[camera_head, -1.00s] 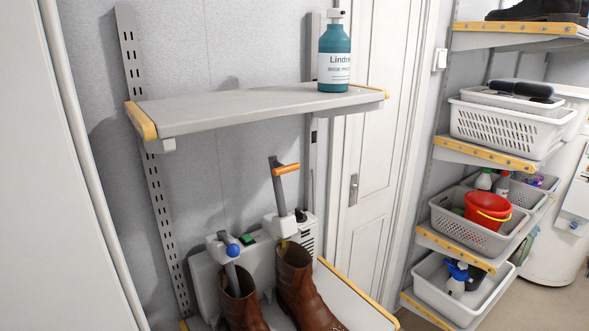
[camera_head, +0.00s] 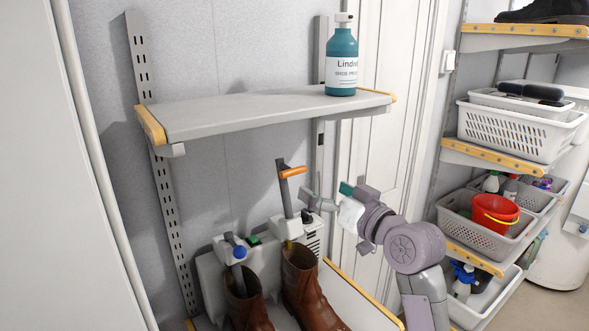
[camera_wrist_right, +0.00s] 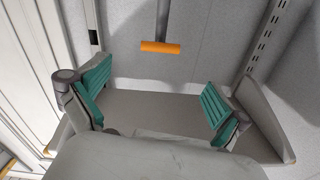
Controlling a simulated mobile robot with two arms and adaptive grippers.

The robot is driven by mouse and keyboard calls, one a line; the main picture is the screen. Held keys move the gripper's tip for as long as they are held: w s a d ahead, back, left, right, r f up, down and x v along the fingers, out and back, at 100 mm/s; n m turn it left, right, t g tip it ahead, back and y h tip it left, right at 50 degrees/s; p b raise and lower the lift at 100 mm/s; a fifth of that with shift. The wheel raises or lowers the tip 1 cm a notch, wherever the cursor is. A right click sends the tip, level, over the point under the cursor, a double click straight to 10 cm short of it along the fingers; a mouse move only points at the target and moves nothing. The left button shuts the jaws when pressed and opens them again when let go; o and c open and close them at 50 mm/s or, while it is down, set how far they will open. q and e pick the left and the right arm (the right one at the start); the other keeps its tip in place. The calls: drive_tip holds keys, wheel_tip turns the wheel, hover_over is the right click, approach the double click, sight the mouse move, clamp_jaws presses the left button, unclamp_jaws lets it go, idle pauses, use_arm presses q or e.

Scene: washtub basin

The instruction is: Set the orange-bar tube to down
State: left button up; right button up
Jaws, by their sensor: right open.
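The orange-bar tube is a grey tube (camera_head: 286,200) standing raised behind the right boot, with an orange bar (camera_head: 293,172) across its top. The orange bar (camera_wrist_right: 160,47) also shows in the right wrist view, beyond and between the fingers. My right gripper (camera_head: 328,192) is open and empty, to the right of the tube and a little below the bar, apart from it. Its teal finger pads stand wide apart in the right wrist view (camera_wrist_right: 156,92). The tube rises from a white dryer unit (camera_head: 212,272). My left gripper is not in view.
Brown boots (camera_head: 305,285) stand in front of the unit. A second tube with a blue knob (camera_head: 239,252) sits low by the left boot. A grey shelf (camera_head: 230,113) with a teal bottle (camera_head: 341,60) hangs above. Baskets (camera_head: 515,130) fill shelves at right.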

sight(295, 173)
drive_tip(key=p+x, duration=0.3)
drive_tip(key=x, duration=0.7)
drive_tip(key=shift+w+a, duration=0.35)
drive_tip(key=shift+w, duration=0.1)
drive_tip(key=shift+f, duration=0.1)
drive_tip(key=c, duration=1.6)
drive_tip(key=f+b, duration=0.2)
drive_tip(key=f, duration=0.1)
drive_tip(key=s+d+f+b, duration=0.1)
drive_tip(key=f+b, duration=0.1)
drive_tip(key=s+f+b, duration=0.1)
drive_tip(key=f, duration=0.2)
drive_tip(key=shift+s+d+f+b, duration=0.1)
drive_tip(key=shift+d+f+b, duration=0.15)
drive_tip(key=shift+f+b, duration=0.15)
drive_tip(key=shift+r, duration=0.15)
